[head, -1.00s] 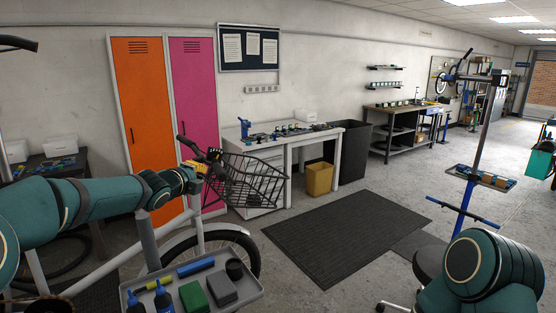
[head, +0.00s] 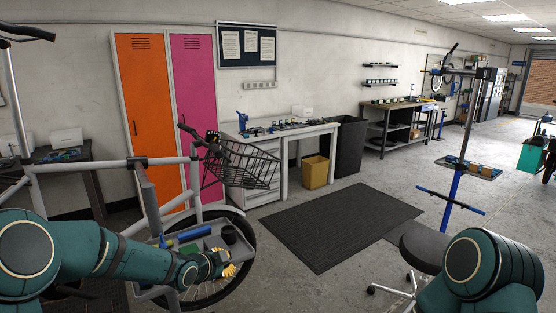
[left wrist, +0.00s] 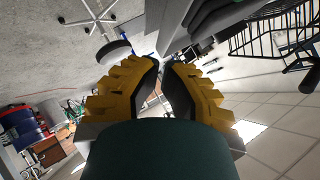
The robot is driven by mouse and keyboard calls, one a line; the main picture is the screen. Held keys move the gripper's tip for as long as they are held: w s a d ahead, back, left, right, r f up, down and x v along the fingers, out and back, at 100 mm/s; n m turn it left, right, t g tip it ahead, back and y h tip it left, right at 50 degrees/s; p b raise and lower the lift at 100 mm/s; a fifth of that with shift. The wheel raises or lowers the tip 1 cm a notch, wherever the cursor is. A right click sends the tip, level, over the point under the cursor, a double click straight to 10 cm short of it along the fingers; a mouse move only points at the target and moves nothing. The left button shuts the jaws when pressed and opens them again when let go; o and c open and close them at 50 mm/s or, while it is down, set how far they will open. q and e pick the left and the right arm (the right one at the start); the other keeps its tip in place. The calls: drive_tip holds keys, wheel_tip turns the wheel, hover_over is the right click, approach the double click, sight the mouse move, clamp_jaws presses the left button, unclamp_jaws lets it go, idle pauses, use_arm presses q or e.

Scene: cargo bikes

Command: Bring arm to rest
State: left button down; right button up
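My left arm (head: 130,258) comes in low from the left, bent, its forearm running right across the front of the bike. My left gripper (head: 230,270) has yellow fingers and hangs just past the tray, in front of the bike's front wheel in the picture. In the left wrist view, the fingertips (left wrist: 161,64) come almost together with nothing seen between them, so the gripper looks shut and empty. My right arm (head: 490,270) shows only as teal links at lower right; its gripper is out of view.
A bike with a wire basket (head: 240,165) stands close at left. A grey tray (head: 205,241) holding tools and a dark cup is partly behind my left arm. A stool (head: 424,243) and a blue repair stand (head: 452,195) are at right. The dark floor mat (head: 340,225) is clear.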

use_arm(q)
drive_tip(key=s+d+f+n+g+b, duration=0.2)
drive_tip(key=s+f+n, duration=0.2)
drive_tip(key=s+f, duration=0.5)
drive_tip(key=s+d+f+n+g+b, duration=0.1)
drive_tip(key=s+d+f+n+g, duration=0.2)
drive_tip(key=s+f, duration=0.5)
drive_tip(key=s+f+n+g+b, duration=0.1)
drive_tip(key=s+f+n, duration=0.3)
drive_tip(key=s, duration=0.4)
drive_tip(key=s+f+n+g+y+b, duration=0.1)
drive_tip(key=s+f+n+g, duration=0.1)
drive_tip(key=s+f+n, duration=0.3)
wheel_tip(320, 180, down, 3)
drive_tip(key=s, duration=0.3)
drive_tip(key=shift+r+g+b, duration=0.2)
drive_tip(key=shift+g+b, duration=0.1)
drive_tip(key=shift+w+a, duration=0.1)
drive_tip(key=shift+a, duration=0.05)
